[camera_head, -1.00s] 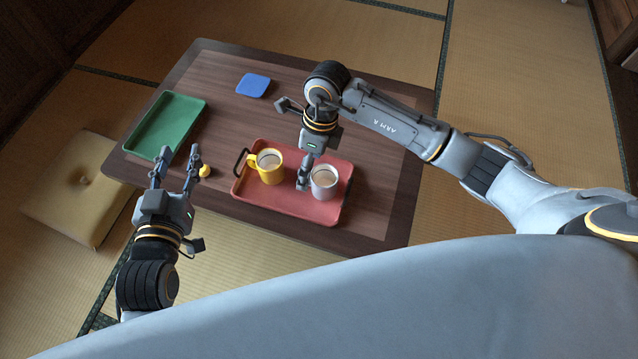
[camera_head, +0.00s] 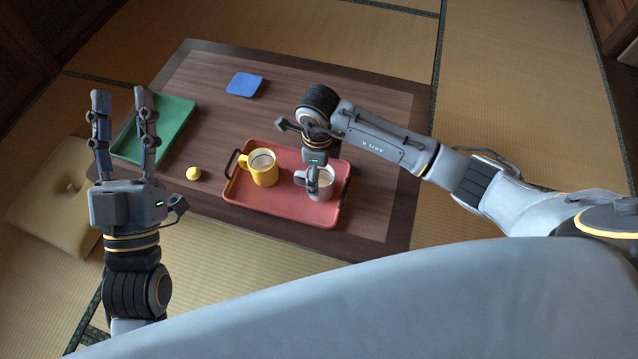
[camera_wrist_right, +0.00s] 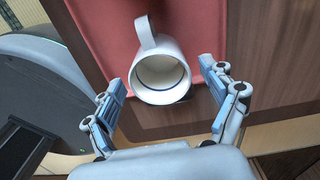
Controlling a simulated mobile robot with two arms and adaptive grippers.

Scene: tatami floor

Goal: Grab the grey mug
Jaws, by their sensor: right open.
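The grey mug (camera_head: 323,194) stands on the right part of the red tray (camera_head: 270,212), its handle pointing left in the head view. It also shows in the right wrist view (camera_wrist_right: 163,72), with its open top facing the camera and its handle towards the top. My right gripper (camera_head: 314,183) is over the mug, partly covering it. In the wrist view the right gripper (camera_wrist_right: 162,80) is open, one finger on each side of the mug, with gaps visible. My left gripper (camera_head: 122,95) is open and empty, raised at the left.
A yellow mug (camera_head: 261,172) stands on the tray left of the grey one. A small yellow ball-like thing (camera_head: 193,173), a green tray (camera_head: 175,118) and a blue square (camera_head: 245,84) lie on the wooden table (camera_head: 215,62). A cushion (camera_head: 45,215) is on the floor.

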